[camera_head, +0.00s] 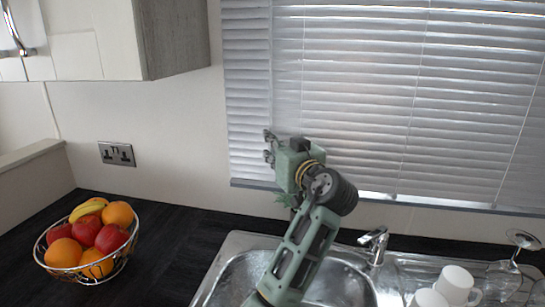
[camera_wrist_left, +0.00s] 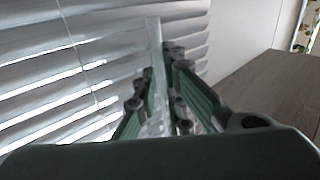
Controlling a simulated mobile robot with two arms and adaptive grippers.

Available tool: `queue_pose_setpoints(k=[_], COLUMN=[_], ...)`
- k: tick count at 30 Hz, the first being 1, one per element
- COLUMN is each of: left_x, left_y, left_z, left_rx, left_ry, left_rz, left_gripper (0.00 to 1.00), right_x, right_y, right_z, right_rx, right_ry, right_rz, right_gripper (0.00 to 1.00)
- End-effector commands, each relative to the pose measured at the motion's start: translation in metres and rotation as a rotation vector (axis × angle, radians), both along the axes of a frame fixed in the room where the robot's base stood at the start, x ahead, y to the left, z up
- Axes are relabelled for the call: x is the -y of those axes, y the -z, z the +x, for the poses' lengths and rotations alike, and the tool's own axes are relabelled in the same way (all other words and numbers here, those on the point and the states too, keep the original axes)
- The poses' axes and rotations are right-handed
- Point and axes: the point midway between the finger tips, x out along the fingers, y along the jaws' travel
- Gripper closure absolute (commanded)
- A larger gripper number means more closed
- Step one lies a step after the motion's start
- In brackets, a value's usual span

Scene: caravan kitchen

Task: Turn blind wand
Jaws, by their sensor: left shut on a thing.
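The blind wand (camera_wrist_left: 154,45) is a clear, thin rod hanging upright in front of the blind's slats in the left wrist view. In the head view it shows faintly as a pale vertical line (camera_head: 272,80) above my gripper. My left gripper (camera_head: 269,147) is at the lower left part of the blind. In the left wrist view its fingers (camera_wrist_left: 160,95) are closed around the wand. The window blind (camera_head: 400,90) is lowered, with its slats tilted and light showing between them. My right gripper is not in view.
A wire fruit bowl (camera_head: 125,252) stands on the dark counter at left. A sink (camera_head: 240,272) with a tap (camera_head: 374,243) lies below my left arm. White cups (camera_head: 455,284) and a glass (camera_head: 522,240) are at right. A wall cabinet (camera_head: 175,35) hangs upper left.

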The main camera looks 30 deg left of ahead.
Motion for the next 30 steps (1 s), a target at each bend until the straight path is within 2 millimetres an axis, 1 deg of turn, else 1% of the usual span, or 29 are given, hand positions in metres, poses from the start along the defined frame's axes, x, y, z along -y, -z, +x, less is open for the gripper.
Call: queue_pose_setpoints(k=[1, 6, 20, 21, 23, 30], left_x=[0.0024, 0.002, 0.0017, 0.0017, 0.0016, 0.001], left_y=[0.0016, -0.0005, -0.0027, -0.0028, -0.0028, -0.0015], left_z=[0.0016, 0.0018, 0.0021, 0.002, 0.0019, 0.0016], left_rx=[0.005, 0.006, 0.008, 0.008, 0.008, 0.004], left_ry=[-0.01, -0.047, -0.058, -0.058, -0.058, -0.061], left_rz=[-0.004, -0.001, -0.001, -0.001, -0.001, 0.0], left_gripper=[1.0, 1.0, 1.0, 0.89, 0.84, 0.84], right_x=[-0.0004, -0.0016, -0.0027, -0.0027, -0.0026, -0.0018], right_y=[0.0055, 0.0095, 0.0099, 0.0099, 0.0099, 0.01], right_z=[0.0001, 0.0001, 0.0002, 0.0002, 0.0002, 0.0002], right_rx=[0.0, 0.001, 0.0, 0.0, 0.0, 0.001], right_ry=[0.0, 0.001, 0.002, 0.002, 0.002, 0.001], right_rz=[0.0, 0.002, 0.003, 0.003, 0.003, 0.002], right_gripper=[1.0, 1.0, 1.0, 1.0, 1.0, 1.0])
